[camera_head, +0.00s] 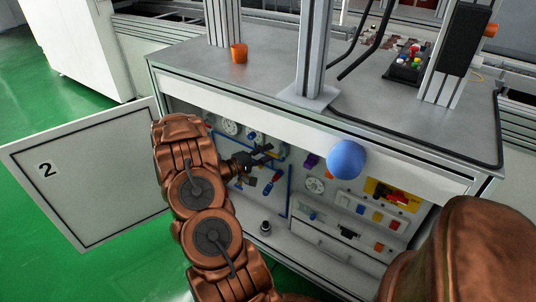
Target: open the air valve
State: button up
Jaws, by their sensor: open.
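My gripper (268,155) is dark, with its fingers spread open, at the end of my copper-coloured arm. It is in front of the left part of the panel inside the open cabinet, among blue air tubing (289,190). A small red and blue fitting (269,187) shows just below and right of the gripper. It may be the air valve, but I cannot tell for sure. A round gauge (230,127) sits at the upper left of the panel. My gripper and arm hide part of the panel, and I cannot tell whether the fingers touch anything.
The cabinet door (95,170), marked 2, stands open at the left. A red and yellow switch (392,195) is on the panel's right.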

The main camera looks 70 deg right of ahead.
jog(key=shift+s+d, duration=0.2)
jog(key=shift+d, duration=0.15)
jog(key=shift+c, duration=0.3)
grip_shut()
